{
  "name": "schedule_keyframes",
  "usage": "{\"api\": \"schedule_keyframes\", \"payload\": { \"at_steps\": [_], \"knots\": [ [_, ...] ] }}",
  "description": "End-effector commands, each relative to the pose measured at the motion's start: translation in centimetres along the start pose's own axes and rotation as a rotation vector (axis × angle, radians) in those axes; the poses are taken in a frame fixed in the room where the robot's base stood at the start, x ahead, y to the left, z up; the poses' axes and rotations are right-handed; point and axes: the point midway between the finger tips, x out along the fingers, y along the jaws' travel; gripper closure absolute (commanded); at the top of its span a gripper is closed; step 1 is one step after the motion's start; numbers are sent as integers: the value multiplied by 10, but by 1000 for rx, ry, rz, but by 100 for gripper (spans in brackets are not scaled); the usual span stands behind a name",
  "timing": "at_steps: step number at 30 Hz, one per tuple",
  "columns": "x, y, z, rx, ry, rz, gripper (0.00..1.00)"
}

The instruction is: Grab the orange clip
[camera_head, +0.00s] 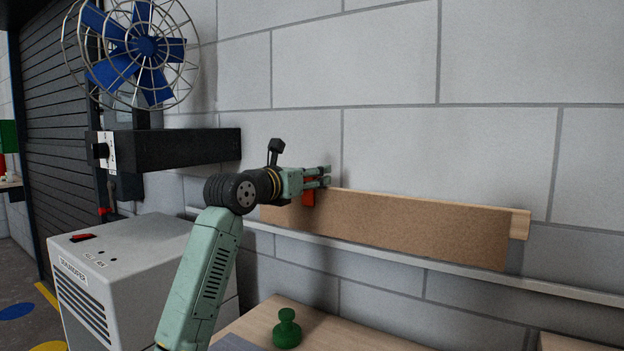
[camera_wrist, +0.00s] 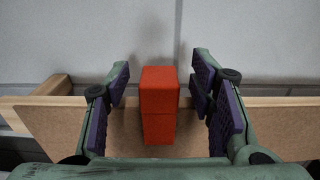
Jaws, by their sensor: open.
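The orange clip (camera_head: 308,197) is a small red-orange block on the top edge of the brown board (camera_head: 390,229), which is on the wall. In the wrist view the clip (camera_wrist: 159,105) stands upright over the board's edge, centred between my fingers. My gripper (camera_head: 325,176) is at the clip, near the left part of the board. In the wrist view my gripper (camera_wrist: 163,103) is open, with one purple-padded finger on each side of the clip and a visible gap on both sides. In the head view my gripper partly hides the clip.
A pale wooden batten (camera_head: 519,224) runs behind the board. A light rail (camera_head: 560,283) runs along the wall below. A black box-shaped arm (camera_head: 185,148) and a caged blue fan (camera_head: 146,46) are at left. A green knob (camera_head: 287,328) stands on the wooden surface below.

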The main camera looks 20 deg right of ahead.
Motion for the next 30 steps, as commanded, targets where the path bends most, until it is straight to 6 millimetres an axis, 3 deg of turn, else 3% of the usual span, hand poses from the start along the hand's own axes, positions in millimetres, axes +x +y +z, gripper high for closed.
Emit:
{"api": "schedule_keyframes", "payload": {
  "at_steps": [3, 11, 30],
  "knots": [
    [10, 0, 1, -2, 0, -1, 50],
    [12, 0, 0, 0, 0, 0, 51],
    [11, 0, 0, 0, -1, 0, 93]
  ]
}}
